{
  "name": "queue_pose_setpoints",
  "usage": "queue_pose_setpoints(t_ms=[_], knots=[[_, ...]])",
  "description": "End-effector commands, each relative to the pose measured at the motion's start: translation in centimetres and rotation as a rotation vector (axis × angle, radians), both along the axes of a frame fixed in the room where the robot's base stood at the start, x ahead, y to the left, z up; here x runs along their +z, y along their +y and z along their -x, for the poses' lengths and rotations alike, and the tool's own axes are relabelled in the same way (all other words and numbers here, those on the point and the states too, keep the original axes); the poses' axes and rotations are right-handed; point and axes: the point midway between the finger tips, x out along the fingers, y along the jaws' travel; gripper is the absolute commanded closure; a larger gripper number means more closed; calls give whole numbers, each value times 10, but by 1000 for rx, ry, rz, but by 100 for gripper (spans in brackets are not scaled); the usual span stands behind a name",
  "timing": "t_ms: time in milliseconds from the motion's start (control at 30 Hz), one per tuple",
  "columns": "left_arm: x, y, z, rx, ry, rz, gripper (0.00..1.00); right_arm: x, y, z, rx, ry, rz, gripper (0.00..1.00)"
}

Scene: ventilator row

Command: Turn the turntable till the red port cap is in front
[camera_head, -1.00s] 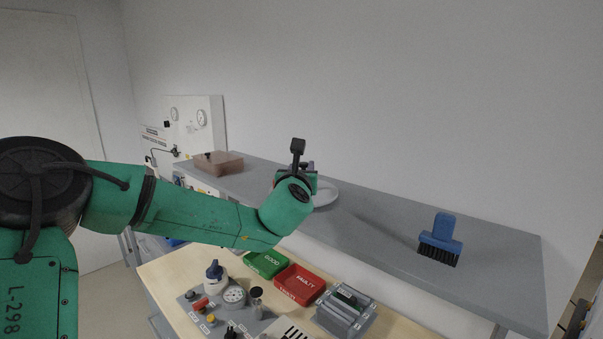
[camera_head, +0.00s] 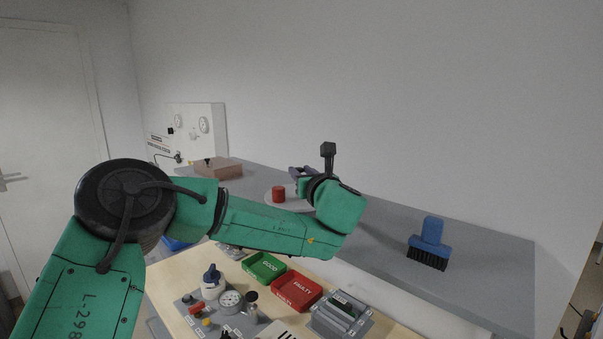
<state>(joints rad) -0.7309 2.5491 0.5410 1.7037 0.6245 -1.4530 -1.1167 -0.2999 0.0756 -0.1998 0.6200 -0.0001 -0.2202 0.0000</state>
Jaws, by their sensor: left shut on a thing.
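The turntable (camera_head: 292,206) is a pale round disc on the grey shelf, partly hidden behind my left wrist. The red port cap (camera_head: 278,195) stands on the disc's left part as seen here, upright and in clear view. My left gripper (camera_head: 301,185) is at the turntable, just right of the red cap. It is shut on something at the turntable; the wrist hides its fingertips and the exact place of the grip. A purple-grey part (camera_head: 300,172) shows behind the gripper; I cannot tell what it is. My right gripper is out of view.
A blue brush (camera_head: 431,237) stands on the shelf's right part, with bare shelf between it and my wrist. A brown box (camera_head: 218,169) is at the shelf's left end. Below are a green tray (camera_head: 264,264), a red tray (camera_head: 298,287) and bench equipment.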

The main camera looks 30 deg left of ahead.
Motion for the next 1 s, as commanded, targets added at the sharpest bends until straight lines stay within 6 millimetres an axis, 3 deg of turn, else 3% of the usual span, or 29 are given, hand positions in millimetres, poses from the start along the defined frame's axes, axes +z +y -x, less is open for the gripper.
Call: queue_pose_setpoints(t_ms=[767,800,833,1000], knots=[[7,1,0,60,-15,-5,100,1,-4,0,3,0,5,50],[7,1,0,60,-15,-5,50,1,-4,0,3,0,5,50],[7,1,0,60,-14,-5,39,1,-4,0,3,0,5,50],[4,0,0,59,-8,-4,39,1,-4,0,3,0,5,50]])
